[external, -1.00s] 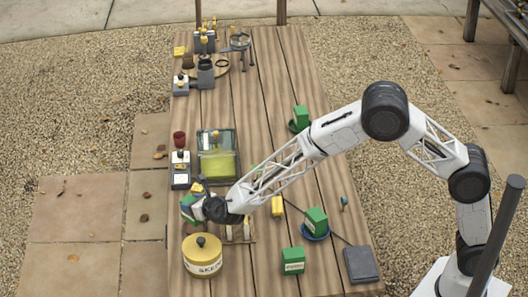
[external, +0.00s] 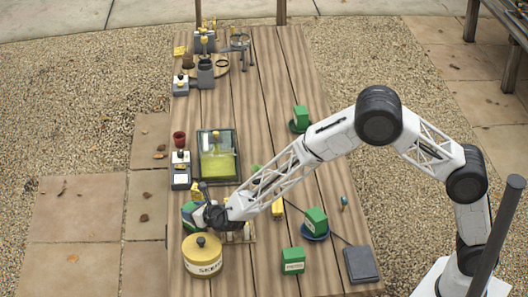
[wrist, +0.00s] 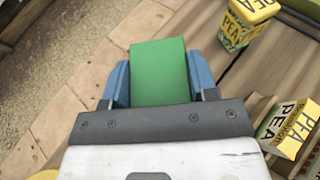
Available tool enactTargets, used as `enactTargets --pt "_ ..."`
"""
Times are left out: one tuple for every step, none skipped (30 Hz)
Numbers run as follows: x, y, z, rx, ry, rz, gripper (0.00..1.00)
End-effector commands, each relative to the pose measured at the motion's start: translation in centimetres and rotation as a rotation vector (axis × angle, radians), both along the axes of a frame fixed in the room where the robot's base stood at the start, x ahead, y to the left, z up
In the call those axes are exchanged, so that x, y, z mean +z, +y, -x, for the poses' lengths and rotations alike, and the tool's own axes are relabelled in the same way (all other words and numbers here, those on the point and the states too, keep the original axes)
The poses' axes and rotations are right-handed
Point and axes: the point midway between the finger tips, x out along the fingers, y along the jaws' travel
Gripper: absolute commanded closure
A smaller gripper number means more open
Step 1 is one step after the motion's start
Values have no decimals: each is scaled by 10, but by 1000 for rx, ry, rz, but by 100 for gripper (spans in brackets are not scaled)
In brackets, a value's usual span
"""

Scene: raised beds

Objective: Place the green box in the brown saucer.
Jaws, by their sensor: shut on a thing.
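My gripper (wrist: 160,82) is shut on a green box (wrist: 160,65), which sits between its blue fingers in the wrist view. In the external view, this green box (external: 190,214) is at the left edge of the table, beside my gripper (external: 198,213). Whether it touches the table I cannot tell. Another green box (external: 316,219) stands on a blue saucer (external: 316,236), one (external: 301,115) is at a green saucer (external: 297,128), and one (external: 293,262) stands alone near the front. I cannot make out a brown saucer; my arm hides part of the table.
A yellow seed tin (external: 202,258) stands just in front of my gripper. A green-lidded tray (external: 217,160) and a small red pot (external: 179,139) are behind. The table's middle back is clear.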

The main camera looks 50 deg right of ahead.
Motion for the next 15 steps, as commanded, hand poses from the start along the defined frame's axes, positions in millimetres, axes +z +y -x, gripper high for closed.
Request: enactTargets --pt "-1 0 0 0 0 0 46" --pt "0 0 0 0 0 0 41" --pt "0 0 0 0 0 0 35" --pt "0 0 0 0 0 0 30" --pt "0 0 0 0 0 0 26" --pt "0 0 0 0 0 0 22" --pt "0 0 0 0 0 0 22" --pt "0 0 0 0 0 0 22" --pt "0 0 0 0 0 0 22" --pt "0 0 0 0 0 0 22" --pt "0 0 0 0 0 0 22" --pt "0 0 0 0 0 0 22" --pt "0 0 0 0 0 0 22" --pt "0 0 0 0 0 0 22" --pt "1 0 0 0 0 0 22"
